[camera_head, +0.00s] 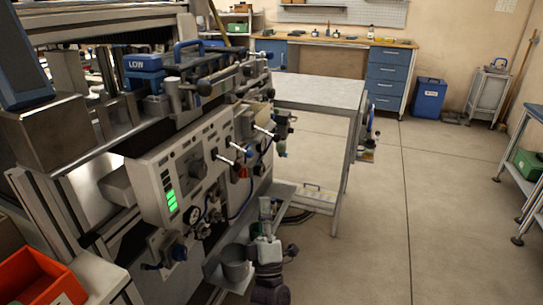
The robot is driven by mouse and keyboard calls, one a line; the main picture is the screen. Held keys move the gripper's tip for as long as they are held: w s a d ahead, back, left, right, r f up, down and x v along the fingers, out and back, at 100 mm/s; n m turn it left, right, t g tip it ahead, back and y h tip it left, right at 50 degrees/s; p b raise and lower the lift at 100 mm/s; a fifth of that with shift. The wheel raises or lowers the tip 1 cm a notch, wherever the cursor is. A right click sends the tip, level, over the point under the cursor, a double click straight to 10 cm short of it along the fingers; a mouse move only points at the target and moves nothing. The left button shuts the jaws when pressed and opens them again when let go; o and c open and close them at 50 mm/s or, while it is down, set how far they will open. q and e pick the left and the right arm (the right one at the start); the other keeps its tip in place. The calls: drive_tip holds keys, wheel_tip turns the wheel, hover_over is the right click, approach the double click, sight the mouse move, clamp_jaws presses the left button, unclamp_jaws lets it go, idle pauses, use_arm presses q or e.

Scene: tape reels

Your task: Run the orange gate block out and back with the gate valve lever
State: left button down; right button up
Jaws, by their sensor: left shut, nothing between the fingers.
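The grey control panel (190,165) of the machine is on the left of the head view and carries several levers with pale handles. One lever (224,160) sticks out at its middle and another (263,131) farther right. I cannot tell which is the gate valve lever. A small orange-red part (243,172) shows beside the levers; it may be the orange gate block, too small to tell. My left gripper (267,205) points up from the bottom centre, shut and empty, below and in front of the panel. It appears apart from the levers. My right gripper is out of view.
A grey bucket (235,267) stands on a low shelf beside my left gripper. A light-topped table (320,93) stands behind. An orange bin (35,277) is at bottom left. Blue workbench drawers (389,75) stand at the back. The floor (400,220) to the right is clear.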

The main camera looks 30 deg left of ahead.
use_arm(q)
drive_tip(key=p, duration=0.1)
approach(268, 134)
wheel_tip(268, 134, up, 2)
drive_tip(key=s+a, duration=0.1)
drive_tip(key=a, duration=0.1)
drive_tip(key=w, duration=0.1)
drive_tip(key=w+r, duration=0.2)
drive_tip(key=shift+w+d, duration=0.25)
drive_tip(key=shift+w, duration=0.05)
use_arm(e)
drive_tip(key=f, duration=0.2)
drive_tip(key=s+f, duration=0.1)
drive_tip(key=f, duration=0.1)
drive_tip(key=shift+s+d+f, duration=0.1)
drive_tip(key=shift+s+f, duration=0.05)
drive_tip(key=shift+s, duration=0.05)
use_arm(q)
drive_tip(key=shift+d+r+g, duration=0.1)
drive_tip(key=shift+g, duration=0.2)
